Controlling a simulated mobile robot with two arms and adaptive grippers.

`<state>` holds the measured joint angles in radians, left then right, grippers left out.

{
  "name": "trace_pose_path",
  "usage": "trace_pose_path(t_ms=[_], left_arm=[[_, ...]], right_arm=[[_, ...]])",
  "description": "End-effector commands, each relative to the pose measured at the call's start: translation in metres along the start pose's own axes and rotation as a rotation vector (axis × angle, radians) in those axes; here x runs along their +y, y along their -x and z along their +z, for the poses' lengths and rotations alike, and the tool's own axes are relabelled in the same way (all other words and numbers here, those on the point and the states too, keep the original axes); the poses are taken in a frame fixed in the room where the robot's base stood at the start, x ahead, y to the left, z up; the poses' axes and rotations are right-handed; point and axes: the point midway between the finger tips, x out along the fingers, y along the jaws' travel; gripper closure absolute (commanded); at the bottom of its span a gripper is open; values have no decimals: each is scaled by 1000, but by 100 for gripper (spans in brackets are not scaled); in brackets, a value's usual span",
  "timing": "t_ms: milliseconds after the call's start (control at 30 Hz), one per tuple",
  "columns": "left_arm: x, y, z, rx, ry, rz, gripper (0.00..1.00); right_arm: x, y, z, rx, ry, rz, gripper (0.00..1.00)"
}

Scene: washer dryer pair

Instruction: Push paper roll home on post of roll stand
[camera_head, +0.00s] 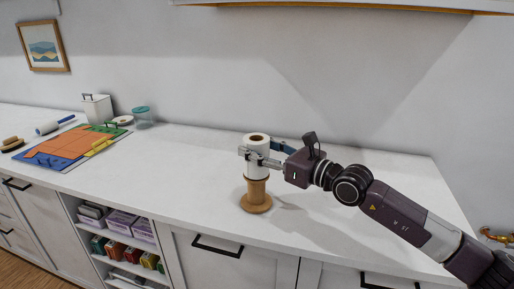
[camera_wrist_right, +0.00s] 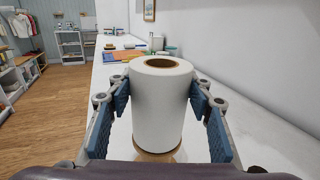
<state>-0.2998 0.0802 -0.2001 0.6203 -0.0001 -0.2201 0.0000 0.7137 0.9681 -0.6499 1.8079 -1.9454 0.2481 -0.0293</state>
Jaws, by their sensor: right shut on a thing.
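The white paper roll (camera_head: 256,168) stands upright with its brown core facing up. It also shows in the wrist view (camera_wrist_right: 160,115). My right gripper (camera_head: 257,156) comes in from the right and is shut on the roll, with a blue-padded finger on each side (camera_wrist_right: 160,98). The wooden roll stand (camera_head: 256,203) is directly below the roll, with its round base on the white counter. The roll's lower end is at or close to the stand's upper wooden part; I cannot tell if they touch. The post is hidden inside the roll. My left gripper is not in view.
The white counter (camera_head: 190,170) is clear around the stand. An orange, green and blue board (camera_head: 75,145), a white canister (camera_head: 97,108) and a teal-lidded jar (camera_head: 141,118) are at the far left. The wall (camera_head: 220,70) rises behind.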

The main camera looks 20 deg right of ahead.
Motion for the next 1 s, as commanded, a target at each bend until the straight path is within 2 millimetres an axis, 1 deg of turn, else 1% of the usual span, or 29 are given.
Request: trace_pose_path(t_ms=[300, 333, 500, 833, 933, 1000], left_arm=[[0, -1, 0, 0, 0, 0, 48], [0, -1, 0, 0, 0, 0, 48], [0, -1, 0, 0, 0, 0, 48], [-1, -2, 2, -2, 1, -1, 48], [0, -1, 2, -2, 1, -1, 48], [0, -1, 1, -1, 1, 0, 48]], right_arm=[[0, 0, -1, -2, 0, 0, 79], [0, 0, -1, -2, 0, 0, 52], [0, 0, -1, -1, 0, 0, 33], [0, 2, -2, 1, 0, -1, 33], [-1, 11, -2, 1, 0, -2, 33], [-1, 20, -3, 3, 2, -2, 33]])
